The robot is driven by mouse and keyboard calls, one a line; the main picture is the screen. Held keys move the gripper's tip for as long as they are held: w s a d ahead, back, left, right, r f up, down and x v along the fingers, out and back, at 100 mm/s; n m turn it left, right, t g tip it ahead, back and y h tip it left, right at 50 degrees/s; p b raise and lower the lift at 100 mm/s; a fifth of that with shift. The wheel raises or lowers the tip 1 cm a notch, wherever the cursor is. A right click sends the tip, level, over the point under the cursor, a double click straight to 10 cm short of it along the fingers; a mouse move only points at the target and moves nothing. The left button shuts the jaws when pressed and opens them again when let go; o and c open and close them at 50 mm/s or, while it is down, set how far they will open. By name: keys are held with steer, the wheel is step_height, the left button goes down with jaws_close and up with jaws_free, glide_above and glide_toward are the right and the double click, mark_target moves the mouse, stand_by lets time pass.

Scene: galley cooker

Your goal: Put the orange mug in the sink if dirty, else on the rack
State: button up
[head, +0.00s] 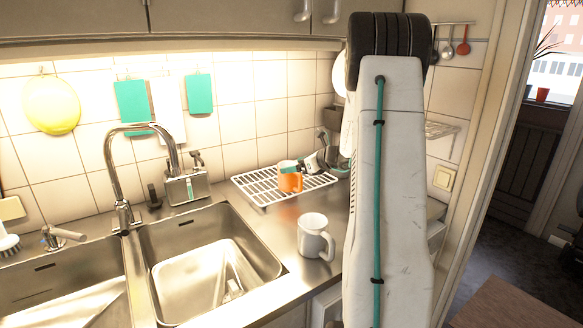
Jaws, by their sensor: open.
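The orange mug (289,183) stands upright on the white wire rack (262,190) at the back of the counter. Its inside is too small to tell clean from dirty. My gripper (300,165) is open at the mug's upper right side, with a teal part across the mug near its rim. I cannot tell whether the fingers touch it. My own arm hides part of the area right of the rack. The steel sink has a right basin (262,262) and a left basin (52,262), both in front of the wall.
A white-and-grey mug (313,237) stands on the counter between the right basin and my arm. A tall curved tap (112,165) rises behind the sink. A steel caddy (187,187) stands left of the rack. Upper cupboards overhang the counter.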

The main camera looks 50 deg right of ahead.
steer(key=v, duration=0.9)
steer(key=s+a+r+n+g+y, duration=0.1)
steer(key=a+r+n+g+y, duration=0.2)
steer(key=a+n, duration=0.85)
steer(key=s+a+r+n+g+y, duration=0.1)
steer(key=a+r+n+g+y, duration=0.2)
steer(key=a, duration=1.6)
steer(key=s+a+n+g+h, duration=0.4)
steer(key=s+a+n+g, duration=0.1)
steer(key=s+a+n, duration=0.7)
steer(key=s+a+f+n+g+h, duration=0.1)
steer(key=s+f+n+h, duration=0.1)
steer(key=s+n+h, duration=0.2)
steer(key=s+n, duration=0.3)
steer(key=s, duration=0.3)
steer(key=shift+s+a+n, duration=0.15)
steer(key=shift+a+n, duration=0.1)
steer(key=shift+n, duration=0.1)
steer(key=shift+d, duration=0.1)
